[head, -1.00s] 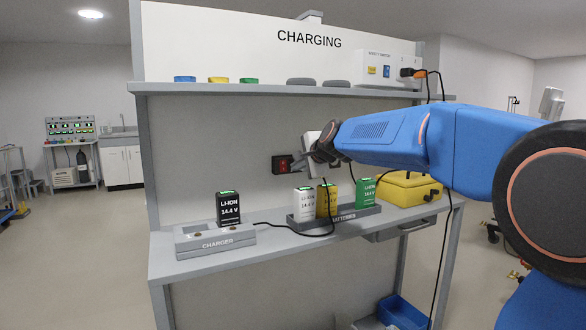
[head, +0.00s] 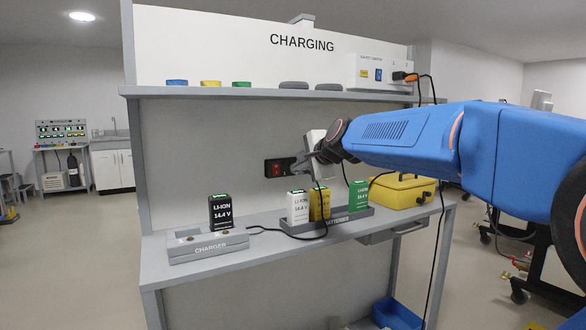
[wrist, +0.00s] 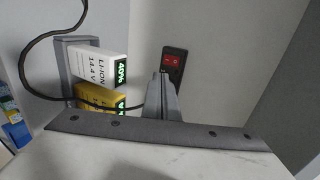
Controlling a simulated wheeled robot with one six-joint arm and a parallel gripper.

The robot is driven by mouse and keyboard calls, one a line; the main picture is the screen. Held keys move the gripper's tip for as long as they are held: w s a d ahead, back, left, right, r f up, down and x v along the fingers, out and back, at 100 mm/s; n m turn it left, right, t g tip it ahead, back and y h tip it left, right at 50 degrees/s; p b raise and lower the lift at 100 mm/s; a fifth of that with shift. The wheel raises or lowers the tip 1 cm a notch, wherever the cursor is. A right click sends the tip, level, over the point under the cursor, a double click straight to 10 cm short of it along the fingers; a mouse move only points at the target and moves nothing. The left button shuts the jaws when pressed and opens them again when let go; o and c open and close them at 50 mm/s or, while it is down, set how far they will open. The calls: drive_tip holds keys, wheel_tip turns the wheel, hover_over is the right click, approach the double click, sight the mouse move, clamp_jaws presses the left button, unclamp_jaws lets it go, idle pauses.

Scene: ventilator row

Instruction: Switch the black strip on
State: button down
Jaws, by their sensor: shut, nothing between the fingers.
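The black strip (head: 270,168) is mounted on the grey back panel above the bench, with a red rocker switch (head: 276,170). In the wrist view the strip (wrist: 180,50) shows its red switch (wrist: 173,62) just beyond my fingertips. My gripper (head: 296,165) is shut and empty, close to the right end of the strip in the head view. In the wrist view my gripper (wrist: 163,80) points at the strip, its tips overlapping the lower edge. I cannot tell whether they touch it. Part of the strip is hidden behind the fingers.
White (head: 297,207), yellow (head: 320,204) and green (head: 358,196) batteries stand in a grey tray below my gripper. A black battery (head: 221,212) sits in the charger (head: 178,254). A yellow case (head: 400,190) is at the right. A shelf (head: 250,92) runs above; a black cable crosses the bench.

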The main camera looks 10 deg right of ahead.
approach(276, 174)
drive_tip(key=w+f, duration=0.3)
drive_tip(key=w, duration=0.1)
drive_tip(key=shift+w+a+r, duration=0.15)
drive_tip(key=shift+w+a, duration=0.5)
drive_tip(key=shift+w, duration=0.05)
drive_tip(key=shift+w, duration=0.15)
idle(0.5)
drive_tip(key=shift+a, duration=0.1)
